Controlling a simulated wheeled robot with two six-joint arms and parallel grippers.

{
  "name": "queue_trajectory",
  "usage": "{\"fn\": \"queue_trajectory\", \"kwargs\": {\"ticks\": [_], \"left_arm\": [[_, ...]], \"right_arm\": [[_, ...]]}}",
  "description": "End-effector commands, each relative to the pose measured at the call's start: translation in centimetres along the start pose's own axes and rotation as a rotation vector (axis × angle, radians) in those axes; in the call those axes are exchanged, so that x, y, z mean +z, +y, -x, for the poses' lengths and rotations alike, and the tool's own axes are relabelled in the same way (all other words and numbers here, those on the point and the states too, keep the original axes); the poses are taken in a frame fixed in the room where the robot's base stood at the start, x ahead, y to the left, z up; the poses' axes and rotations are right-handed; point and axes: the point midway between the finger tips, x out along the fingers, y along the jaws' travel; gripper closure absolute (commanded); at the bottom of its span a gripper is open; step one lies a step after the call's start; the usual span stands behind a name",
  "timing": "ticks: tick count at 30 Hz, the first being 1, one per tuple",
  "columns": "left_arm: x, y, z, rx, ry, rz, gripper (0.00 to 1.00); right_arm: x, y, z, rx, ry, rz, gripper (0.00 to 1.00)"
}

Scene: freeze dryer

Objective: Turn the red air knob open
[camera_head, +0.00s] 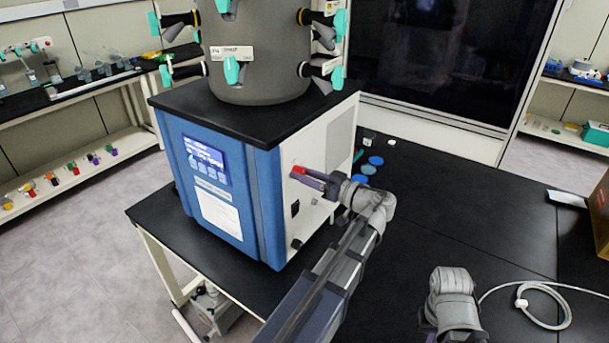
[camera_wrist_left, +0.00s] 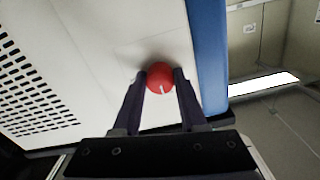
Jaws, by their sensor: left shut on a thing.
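The red air knob (camera_head: 299,170) sits on the white side panel of the freeze dryer (camera_head: 205,172), near its blue front edge. In the left wrist view the knob (camera_wrist_left: 160,77) is round and red, with a short white mark pointing down toward my gripper. My left gripper (camera_head: 304,174) reaches it from the right, its two dark fingers on opposite sides of the knob. In the left wrist view the left gripper (camera_wrist_left: 160,82) is shut on it. The right gripper is not clearly visible; only a grey arm part shows at the lower right.
The freeze dryer stands on a black table (camera_head: 440,220), with blue discs (camera_head: 368,168) behind my left gripper. A white cable (camera_head: 545,305) lies coiled at the right. A cardboard box (camera_head: 601,215) stands at the right edge. The table middle is clear.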

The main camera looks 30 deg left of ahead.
Motion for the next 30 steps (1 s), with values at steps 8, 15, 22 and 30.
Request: {"fn": "queue_trajectory", "kwargs": {"ticks": [8,15,22,30], "left_arm": [[0.01,-0.02,0.01,0.0,0.0,-0.009,1.0],[0.01,-0.01,0.01,-0.001,-0.001,-0.103,1.0],[0.01,-0.02,0.01,-0.001,-0.001,-0.295,1.0],[0.0,-0.02,0.01,-0.001,-0.001,-0.552,1.0]], "right_arm": [[0.0,0.0,0.0,0.0,0.0,0.0,1.0],[0.0,0.0,0.0,0.0,0.0,0.0,1.0],[0.0,0.0,0.01,0.0,0.0,0.0,1.0],[0.0,0.0,0.02,0.0,0.0,0.0,1.0]]}}
